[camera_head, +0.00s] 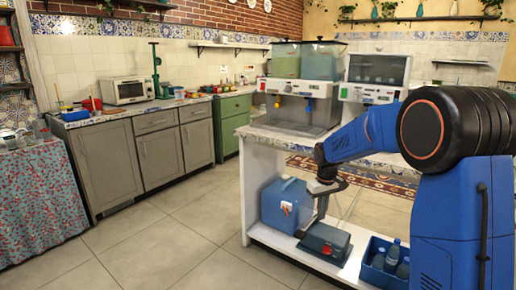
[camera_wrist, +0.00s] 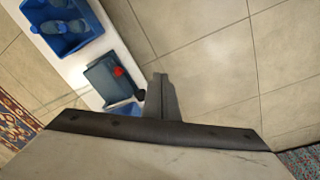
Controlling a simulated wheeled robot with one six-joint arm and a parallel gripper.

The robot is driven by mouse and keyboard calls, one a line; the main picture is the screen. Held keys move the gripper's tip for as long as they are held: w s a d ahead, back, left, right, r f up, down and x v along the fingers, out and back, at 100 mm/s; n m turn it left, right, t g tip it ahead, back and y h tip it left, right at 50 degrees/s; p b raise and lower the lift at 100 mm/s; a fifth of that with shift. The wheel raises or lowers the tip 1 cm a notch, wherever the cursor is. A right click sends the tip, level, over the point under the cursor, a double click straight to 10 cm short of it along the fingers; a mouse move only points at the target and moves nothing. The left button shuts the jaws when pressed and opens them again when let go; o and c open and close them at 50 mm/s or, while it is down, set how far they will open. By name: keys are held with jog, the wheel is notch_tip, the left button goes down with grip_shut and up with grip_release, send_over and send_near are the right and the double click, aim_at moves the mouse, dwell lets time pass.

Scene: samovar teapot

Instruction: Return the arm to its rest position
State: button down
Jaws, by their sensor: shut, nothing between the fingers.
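My blue arm comes in from the right in the head view and bends downward at the front of the white counter unit. My gripper (camera_head: 322,212) hangs pointing down, in front of the lower shelf and over the dark device there. In the wrist view my gripper (camera_wrist: 160,76) shows as two dark fingers together, with nothing between them. Its tips appear against the floor tiles, beside the dark device (camera_wrist: 112,80) with a red knob. I cannot tell how far the tips are from the device.
The lower white shelf (camera_head: 290,243) holds a blue box (camera_head: 286,205), the dark device (camera_head: 325,241) and a blue crate (camera_head: 375,276) with bottles. Drink dispensers (camera_head: 302,85) stand on the counter above. Open tiled floor (camera_head: 180,225) lies to the left.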

jog(key=s+d+r+m+t, duration=0.1)
jog(key=s+d+r, duration=0.1)
jog(key=s+r, duration=0.65)
jog(key=s+d+r+m+t, duration=0.1)
jog(key=s+r, duration=0.2)
jog(key=s, duration=1.1)
jog(key=s+f+m+t, duration=0.1)
jog(key=s, duration=0.9)
jog(key=s+d+f, duration=0.1)
jog(key=s, duration=1)
jog(key=shift+s+d+f+m+t, duration=0.15)
jog(key=shift+d+f+m+t, duration=0.15)
jog(key=shift+m+t, duration=0.1)
